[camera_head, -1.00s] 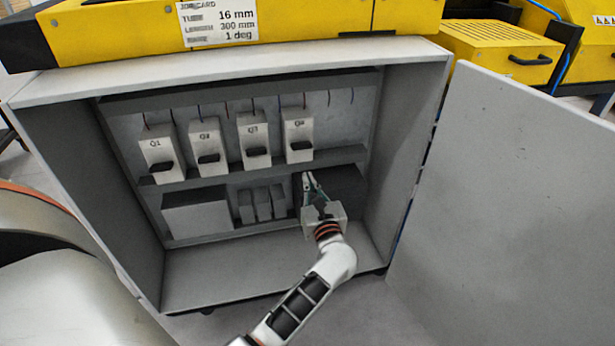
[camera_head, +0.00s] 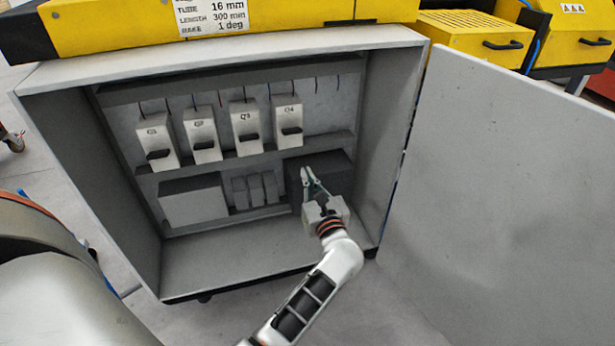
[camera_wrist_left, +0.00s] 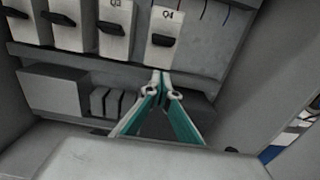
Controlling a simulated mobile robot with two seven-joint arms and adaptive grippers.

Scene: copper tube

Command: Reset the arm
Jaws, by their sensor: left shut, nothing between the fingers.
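My left arm reaches up from the bottom of the head view into an open grey cabinet (camera_head: 88,200). My left gripper (camera_head: 306,172) is shut and empty, in front of the dark box at the cabinet's lower right. In the left wrist view its fingertips (camera_wrist_left: 161,76) meet below the breaker marked Q4 (camera_wrist_left: 163,40). In the head view a row of white breakers with black handles runs along the upper rail, with Q3 (camera_head: 246,125) and Q4 (camera_head: 287,122) on the right. All their handles look alike. My right gripper is not in view.
The cabinet door (camera_head: 490,190) stands open at the right. A white box (camera_head: 195,203) and small grey modules (camera_head: 256,190) sit on the lower rail. Yellow machines stand above and behind, one with a job card (camera_head: 212,16). The cabinet floor (camera_head: 240,260) is clear.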

